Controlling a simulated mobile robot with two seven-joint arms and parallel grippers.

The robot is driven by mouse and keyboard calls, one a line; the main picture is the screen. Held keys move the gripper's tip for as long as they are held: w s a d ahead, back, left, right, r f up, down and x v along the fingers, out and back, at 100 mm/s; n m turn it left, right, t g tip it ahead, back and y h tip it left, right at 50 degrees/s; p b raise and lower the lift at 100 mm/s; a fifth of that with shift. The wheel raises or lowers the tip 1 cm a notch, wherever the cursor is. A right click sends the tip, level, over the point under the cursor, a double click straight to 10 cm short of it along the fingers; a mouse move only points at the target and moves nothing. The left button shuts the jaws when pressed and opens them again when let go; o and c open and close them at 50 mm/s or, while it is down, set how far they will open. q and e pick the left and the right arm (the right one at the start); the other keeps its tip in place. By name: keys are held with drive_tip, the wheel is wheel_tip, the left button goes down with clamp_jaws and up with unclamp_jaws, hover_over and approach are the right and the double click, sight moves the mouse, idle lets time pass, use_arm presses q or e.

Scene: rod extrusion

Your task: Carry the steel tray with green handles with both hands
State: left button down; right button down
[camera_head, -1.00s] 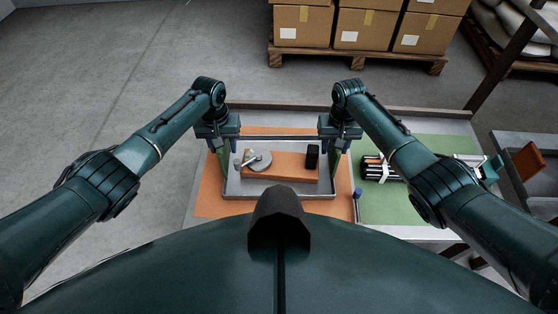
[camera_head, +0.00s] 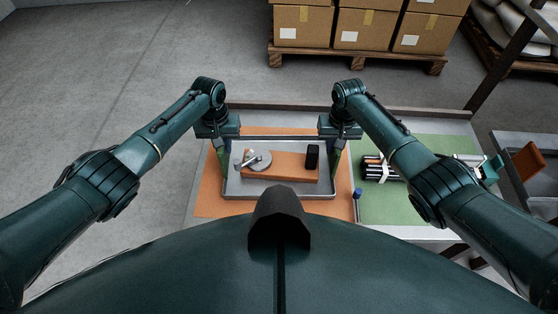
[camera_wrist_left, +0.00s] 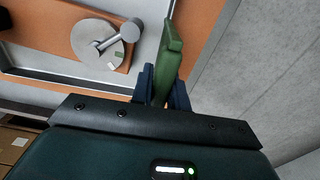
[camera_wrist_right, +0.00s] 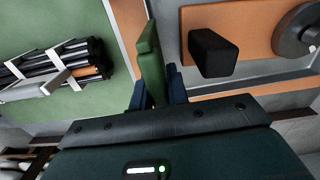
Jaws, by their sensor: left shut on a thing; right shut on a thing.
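The steel tray (camera_head: 285,192) sits on an orange mat at the table's middle. It holds an orange board (camera_head: 290,172), a grey disc with a rod-like metal part (camera_head: 259,160) and a black block (camera_head: 312,156). My left gripper (camera_head: 222,152) is shut on the left green handle (camera_wrist_left: 172,62), one finger on each side. My right gripper (camera_head: 338,150) is shut on the right green handle (camera_wrist_right: 150,62) in the same way. The jaws cover the lower handles in the wrist views. I cannot tell any gap under the tray.
A green mat (camera_head: 392,208) with a strapped bundle of dark rods (camera_head: 380,168) lies right of the tray. A blue-topped item (camera_head: 357,193) stands by the tray's right front. A raised dark edge (camera_head: 290,106) runs along the table's back. Boxes on a pallet (camera_head: 355,58) stand beyond.

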use_arm(q)
drive_tip(key=shift+r, duration=0.15)
use_arm(e)
drive_tip(key=shift+w+r, duration=0.1)
